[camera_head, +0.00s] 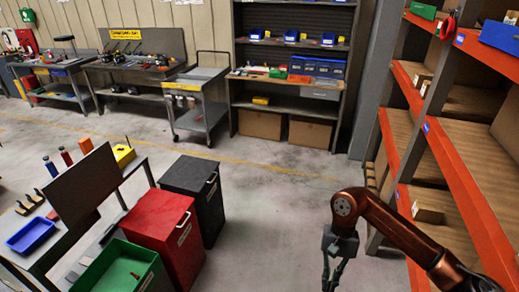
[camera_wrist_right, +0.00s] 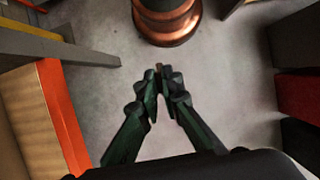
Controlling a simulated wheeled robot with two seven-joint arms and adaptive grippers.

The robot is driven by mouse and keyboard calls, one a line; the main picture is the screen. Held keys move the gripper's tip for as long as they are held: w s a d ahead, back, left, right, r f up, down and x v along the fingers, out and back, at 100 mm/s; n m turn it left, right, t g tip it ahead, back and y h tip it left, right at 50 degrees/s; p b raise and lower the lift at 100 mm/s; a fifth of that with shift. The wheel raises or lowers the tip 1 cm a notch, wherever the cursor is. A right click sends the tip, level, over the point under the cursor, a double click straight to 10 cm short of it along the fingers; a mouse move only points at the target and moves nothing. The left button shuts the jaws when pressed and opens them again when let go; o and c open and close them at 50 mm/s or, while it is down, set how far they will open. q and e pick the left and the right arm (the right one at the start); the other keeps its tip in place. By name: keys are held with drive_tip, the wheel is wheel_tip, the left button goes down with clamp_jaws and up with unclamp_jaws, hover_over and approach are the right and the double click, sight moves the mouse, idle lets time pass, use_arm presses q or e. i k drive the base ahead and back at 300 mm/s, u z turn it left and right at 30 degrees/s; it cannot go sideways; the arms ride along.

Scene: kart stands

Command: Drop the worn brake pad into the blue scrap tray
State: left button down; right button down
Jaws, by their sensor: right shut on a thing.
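My right gripper (camera_head: 334,268) hangs over the open floor at lower right in the head view. In the wrist view its fingers (camera_wrist_right: 160,76) are closed together at the tips on a small brown piece (camera_wrist_right: 159,66). Most of that piece is hidden, so I cannot tell whether it is the worn brake pad. The blue scrap tray (camera_head: 31,236) lies on the bench at far left in the head view, well apart from my right gripper. Several small dark and tan pieces (camera_head: 29,204) lie behind it. My left gripper is not in view.
A green bin (camera_head: 112,272), a red cabinet (camera_head: 172,232) and a black cabinet (camera_head: 208,192) stand between the bench and my right arm. Orange-edged shelving (camera_head: 437,145) rises close on the right. The floor (camera_head: 272,215) in the middle is clear.

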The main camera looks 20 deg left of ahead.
sight(32, 235)
drive_tip(key=i, duration=1.9)
drive_tip(key=u, duration=2.5)
drive_tip(key=i, duration=1.6)
drive_tip(key=u, duration=1.9)
